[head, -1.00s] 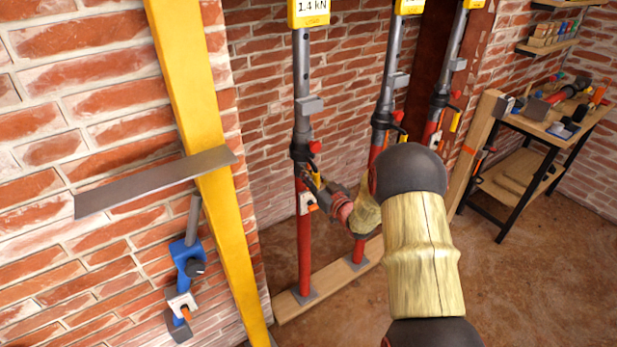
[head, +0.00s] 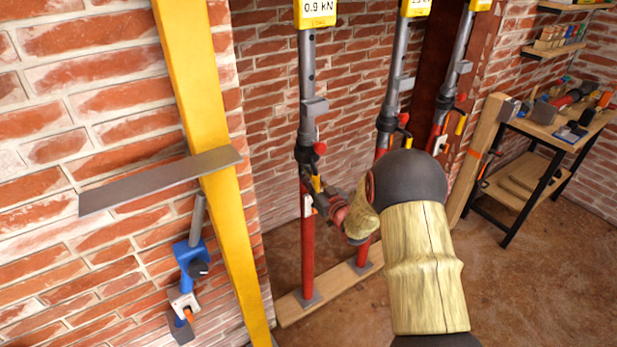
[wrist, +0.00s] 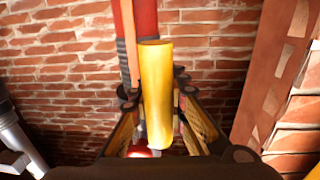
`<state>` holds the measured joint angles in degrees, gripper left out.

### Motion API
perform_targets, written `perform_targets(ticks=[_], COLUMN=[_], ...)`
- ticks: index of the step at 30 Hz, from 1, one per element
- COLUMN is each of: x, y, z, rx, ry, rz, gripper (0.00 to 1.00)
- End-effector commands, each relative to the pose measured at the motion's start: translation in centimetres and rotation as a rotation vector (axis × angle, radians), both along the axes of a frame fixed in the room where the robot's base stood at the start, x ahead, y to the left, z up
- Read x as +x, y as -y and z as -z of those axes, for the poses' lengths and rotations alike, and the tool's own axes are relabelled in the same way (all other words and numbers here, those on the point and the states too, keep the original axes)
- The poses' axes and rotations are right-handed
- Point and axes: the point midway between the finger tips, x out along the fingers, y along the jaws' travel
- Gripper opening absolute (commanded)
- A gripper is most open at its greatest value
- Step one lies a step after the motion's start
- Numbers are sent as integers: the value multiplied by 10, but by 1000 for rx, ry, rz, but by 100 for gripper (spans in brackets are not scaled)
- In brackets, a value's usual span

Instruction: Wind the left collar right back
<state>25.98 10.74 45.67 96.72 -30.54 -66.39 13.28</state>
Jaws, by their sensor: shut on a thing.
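The left prop is a red lower tube (head: 307,255) with a grey upper tube (head: 306,75). Its dark left collar (head: 305,153) sits where the two meet, with a red knob (head: 320,148) on its right. A yellow handle (head: 316,183) hangs below the collar. My gripper (head: 322,192) is shut on this handle, right of the tube. In the wrist view the yellow handle (wrist: 157,85) stands between my two fingers. The yellow load display (head: 318,12) on top reads 0.9 kN. My fingers partly hide the handle.
Two similar props stand to the right, the nearer with its own collar (head: 387,123). A wooden sole plate (head: 340,290) lies under the props. A yellow post (head: 212,130) with a steel plate (head: 150,183) stands at left. A workbench (head: 535,130) is at right.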

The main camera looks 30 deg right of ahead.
Motion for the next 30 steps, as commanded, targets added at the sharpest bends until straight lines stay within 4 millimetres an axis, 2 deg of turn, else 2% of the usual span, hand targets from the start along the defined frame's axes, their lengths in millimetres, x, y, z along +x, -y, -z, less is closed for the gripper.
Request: perform_targets(ticks=[15,16,26,30], x=[1,1,0,0], y=[0,0,0,0], z=[-1,-1,-1,0], rx=[-1,-1,0,0], ry=[2,2,1,1], rz=[0,0,0,0], gripper=[0,14,33,34])
